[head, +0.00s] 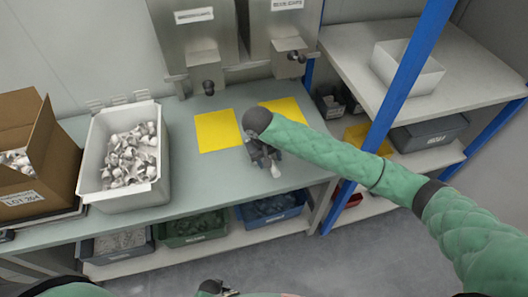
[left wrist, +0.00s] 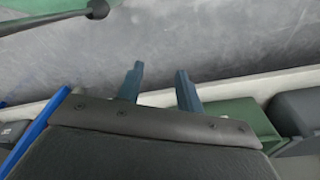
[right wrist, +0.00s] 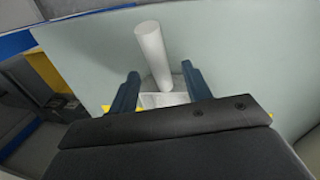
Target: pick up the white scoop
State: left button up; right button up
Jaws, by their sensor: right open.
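The white scoop lies on the grey-green bench. In the right wrist view its round handle (right wrist: 151,52) points away from the gripper, and its pale bowl (right wrist: 163,99) shows partly between the fingers. In the head view a small white end of the scoop (head: 275,171) shows just past the right gripper (head: 266,160), which hides the rest. My right gripper (right wrist: 160,70) is open, low over the bench with a finger on either side of the scoop; contact cannot be told. My left gripper (left wrist: 160,69) is open and empty, over the floor in front of the bench.
A white bin of pale parts (head: 103,178) and a cardboard box (head: 52,140) stand left. Yellow mats (head: 217,131) lie under grey dispensers (head: 197,35). A blue post (head: 405,75) and shelving stand right. Blue and green bins (head: 195,228) sit below.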

jog(key=shift+w+d+f, duration=0.1)
jog(key=shift+d+f, duration=0.05)
jog(key=shift+f, duration=0.45)
jog(key=f+p, duration=0.1)
jog(key=f, duration=0.1)
jog(key=f+p, duration=0.1)
jog(key=shift+w+d+f+p, duration=0.25)
jog(key=shift+d+p, duration=0.05)
pick_arm(q)
jog(key=s+a+f, duration=0.2)
jog(key=s+f, duration=0.1)
jog(key=f, duration=0.2)
jog(key=shift+a, duration=0.3)
pick_arm(e)
jog(key=shift+d+f, duration=0.1)
jog(key=shift+f, duration=0.7)
pick_arm(q)
jog(key=shift+f, duration=0.1)
pick_arm(e)
grip_shut()
pick_arm(q)
jog(key=shift+a, duration=0.1)
